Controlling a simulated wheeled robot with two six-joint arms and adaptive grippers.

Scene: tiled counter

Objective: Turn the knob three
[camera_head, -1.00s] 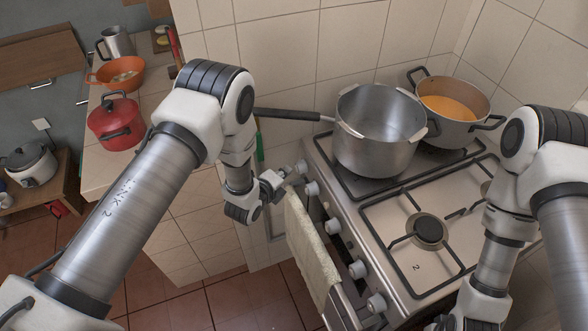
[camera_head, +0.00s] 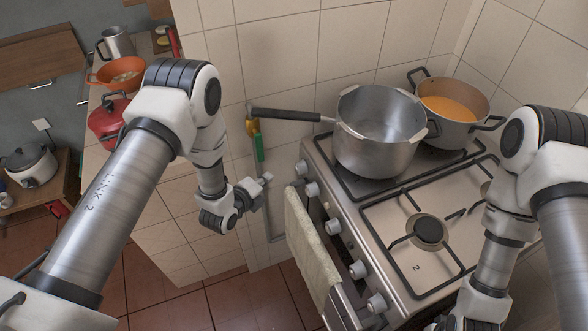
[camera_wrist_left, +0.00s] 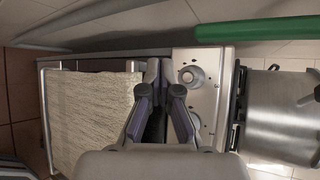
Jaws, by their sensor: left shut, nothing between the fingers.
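A row of several light grey knobs runs along the stove's (camera_head: 390,268) front panel; the middle one (camera_head: 333,226) and a far one (camera_head: 312,189) stand clear of my grippers. I can read no numbers on the knobs, so I cannot tell which is three. My left gripper (camera_head: 266,178) is shut and empty, left of the far knobs and apart from them. In the left wrist view, its fingers (camera_wrist_left: 165,97) are between the towel and a round knob (camera_wrist_left: 188,76). My right arm's end is cut off at the bottom edge.
A towel (camera_head: 306,245) hangs on the oven's front rail. A steel pot (camera_head: 378,150) with a long handle (camera_head: 286,115) sticking out left stands on the back burner, beside a pot of orange soup (camera_head: 452,107). Floor and air left of the stove are free.

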